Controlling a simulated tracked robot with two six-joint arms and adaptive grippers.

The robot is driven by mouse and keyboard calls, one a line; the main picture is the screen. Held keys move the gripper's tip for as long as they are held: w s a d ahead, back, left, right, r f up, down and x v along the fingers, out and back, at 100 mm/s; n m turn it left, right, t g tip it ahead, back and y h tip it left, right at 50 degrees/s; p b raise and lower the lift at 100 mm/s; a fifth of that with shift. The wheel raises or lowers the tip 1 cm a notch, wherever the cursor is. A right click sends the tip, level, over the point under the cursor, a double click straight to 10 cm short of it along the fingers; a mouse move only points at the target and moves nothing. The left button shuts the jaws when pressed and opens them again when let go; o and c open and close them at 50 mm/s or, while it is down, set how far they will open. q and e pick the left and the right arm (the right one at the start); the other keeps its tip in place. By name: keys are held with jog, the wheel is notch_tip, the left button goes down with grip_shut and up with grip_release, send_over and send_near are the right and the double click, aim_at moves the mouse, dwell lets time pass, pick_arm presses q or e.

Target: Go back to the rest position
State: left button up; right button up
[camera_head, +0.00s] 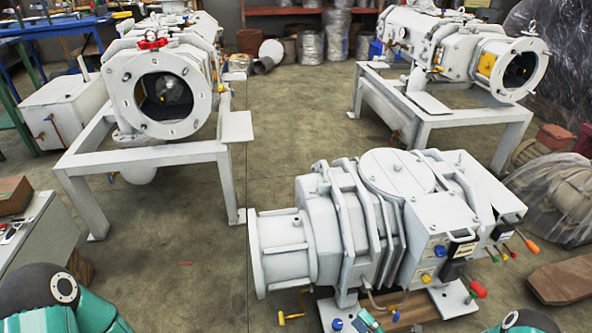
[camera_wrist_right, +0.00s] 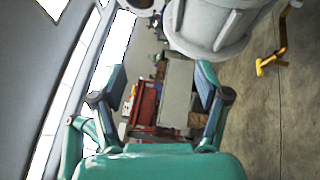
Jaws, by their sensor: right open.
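My right gripper (camera_wrist_right: 158,88) is open in the right wrist view, with its two teal fingers spread apart and nothing between them. In the head view a small teal part of the right gripper (camera_head: 369,321) shows at the bottom edge, in front of the near white screw vacuum pump (camera_head: 370,220). The rest of it is cut off by the frame. Part of the right arm (camera_head: 527,321) shows at the bottom right. Part of my left arm (camera_head: 75,300) shows at the bottom left; its gripper is out of view.
Two white pumps stand on frames at the back left (camera_head: 160,95) and back right (camera_head: 470,60). A yellow handle (camera_head: 292,317) sits low beside the near pump. A grey cabinet (camera_head: 45,235) stands at left. The middle floor (camera_head: 310,115) is clear.

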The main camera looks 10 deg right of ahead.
jog(key=s+a+r+n+g+y, duration=0.2)
jog(key=s+a+n+g+y, duration=0.15)
jog(key=a+n, duration=0.2)
jog(key=s+a+r+n+g+y, duration=0.25)
jog(key=a+n+g, duration=0.2)
jog(key=a, duration=0.25)
jog(key=s+a+n+g+h, duration=0.1)
jog(key=s+a+n+g, duration=0.5)
jog(key=s+n+g, duration=0.45)
jog(key=s+d+f+n+g+h, duration=0.3)
jog(key=s+d+f+n+h, duration=0.65)
jog(key=n, duration=0.65)
jog(key=w+f+n+t+h, duration=0.25)
jog(key=w+n+t, duration=0.4)
jog(key=w, duration=0.35)
notch_tip(320, 180, up, 32)
jog(key=p, duration=3.1)
jog(key=shift+n+g, duration=0.4)
